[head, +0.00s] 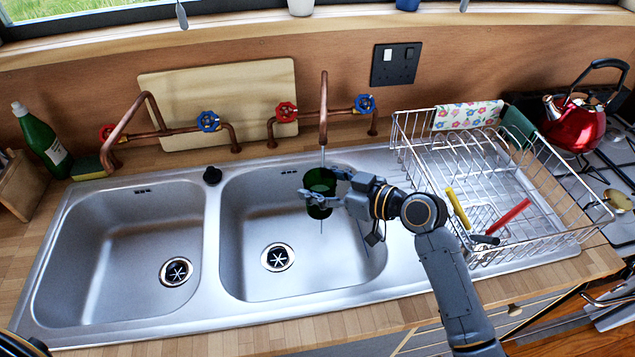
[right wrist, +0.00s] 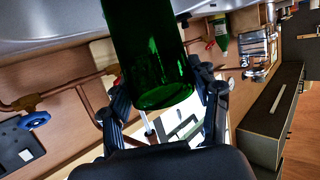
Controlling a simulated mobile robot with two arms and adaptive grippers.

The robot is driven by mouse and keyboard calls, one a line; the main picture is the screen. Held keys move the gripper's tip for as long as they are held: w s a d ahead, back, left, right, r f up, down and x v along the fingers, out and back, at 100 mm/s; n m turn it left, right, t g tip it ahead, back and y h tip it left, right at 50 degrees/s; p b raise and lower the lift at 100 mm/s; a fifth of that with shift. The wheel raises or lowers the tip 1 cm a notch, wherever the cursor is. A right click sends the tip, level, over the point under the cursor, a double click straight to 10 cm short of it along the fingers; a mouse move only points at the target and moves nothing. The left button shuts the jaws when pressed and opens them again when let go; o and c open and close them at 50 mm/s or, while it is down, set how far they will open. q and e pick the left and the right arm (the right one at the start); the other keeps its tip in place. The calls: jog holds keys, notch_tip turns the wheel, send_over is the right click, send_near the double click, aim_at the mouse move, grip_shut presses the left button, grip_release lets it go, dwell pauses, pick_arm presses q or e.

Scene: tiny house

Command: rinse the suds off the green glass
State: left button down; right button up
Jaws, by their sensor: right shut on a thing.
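The green glass (head: 320,190) is in my right gripper (head: 328,192), over the right sink basin (head: 300,270) and just below the right copper tap (head: 323,110). A thin pale streak, apparently water, runs from the spout to the glass, and a faint line shows below it. In the right wrist view the dark green glass (right wrist: 148,50) sits between the two fingers of my right gripper (right wrist: 160,98), which are shut on its sides. I cannot make out suds on it. My left gripper is not in view.
The left basin (head: 120,260) is empty. A wire dish rack (head: 480,170) with utensils stands close right of my arm. A red kettle (head: 575,120) is on the hob. A green bottle (head: 42,138) and a sponge (head: 88,166) are at the left.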

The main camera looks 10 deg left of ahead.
jog(key=shift+s+p, duration=0.85)
jog(key=shift+s, duration=1.6)
jog(key=s+r+p, duration=0.4)
jog(key=s+p, duration=0.1)
dwell(0.6)
